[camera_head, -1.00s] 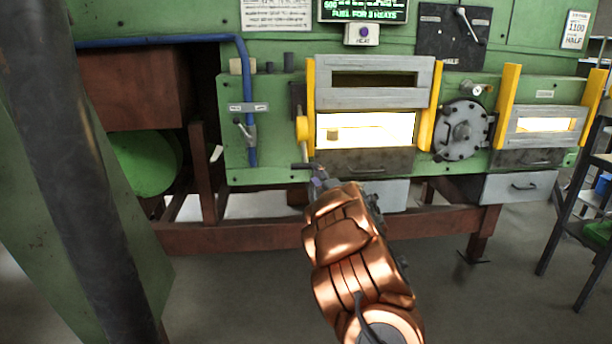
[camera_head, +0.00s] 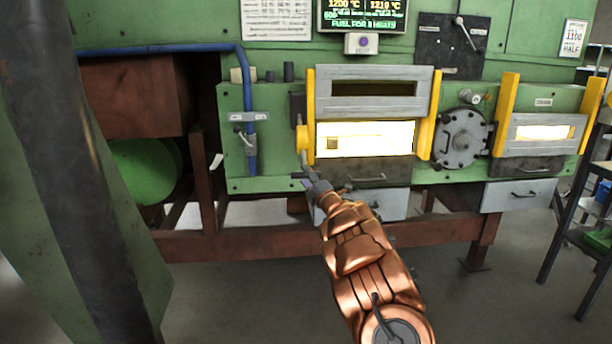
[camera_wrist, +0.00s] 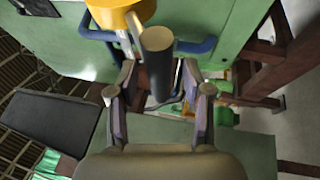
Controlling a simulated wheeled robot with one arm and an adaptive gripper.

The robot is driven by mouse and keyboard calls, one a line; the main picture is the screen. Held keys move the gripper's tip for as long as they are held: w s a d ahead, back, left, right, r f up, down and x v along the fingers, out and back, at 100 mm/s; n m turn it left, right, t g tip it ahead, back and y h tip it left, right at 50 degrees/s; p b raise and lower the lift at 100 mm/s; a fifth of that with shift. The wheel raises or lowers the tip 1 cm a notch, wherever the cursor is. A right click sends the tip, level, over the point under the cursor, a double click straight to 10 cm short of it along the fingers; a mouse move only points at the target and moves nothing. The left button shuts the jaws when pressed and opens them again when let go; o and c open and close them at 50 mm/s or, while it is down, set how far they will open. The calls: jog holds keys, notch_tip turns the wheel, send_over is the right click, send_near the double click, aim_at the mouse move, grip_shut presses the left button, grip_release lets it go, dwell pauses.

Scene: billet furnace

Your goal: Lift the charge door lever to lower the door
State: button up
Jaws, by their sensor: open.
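The charge door (camera_head: 350,74) is a grey plate with a dark slot, standing raised between yellow guides above a glowing opening (camera_head: 390,139). Its lever has a yellow hub (camera_head: 302,138) at the left guide, with a short handle pointing down. In the wrist view the yellow hub (camera_wrist: 112,8) is at the top, and the dark round handle end (camera_wrist: 157,42) points toward the camera. My gripper (camera_head: 307,180) is just below the handle. In the wrist view my open gripper (camera_wrist: 159,78) has a finger on each side of the handle; contact is not clear.
A grey drawer (camera_head: 385,204) and a dark sill (camera_head: 375,172) lie below the opening. A blue pipe (camera_head: 247,100) and a small valve lever (camera_head: 247,140) are to the left. A round bolted hatch (camera_head: 460,138) and a second furnace door (camera_head: 540,121) are to the right.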

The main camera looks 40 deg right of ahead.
jog(key=shift+w+d+r, duration=0.15)
jog(key=shift+w, duration=0.35)
jog(key=shift+c, duration=0.4)
jog(key=c, duration=0.6)
grip_shut()
jog(key=shift+f, duration=0.2)
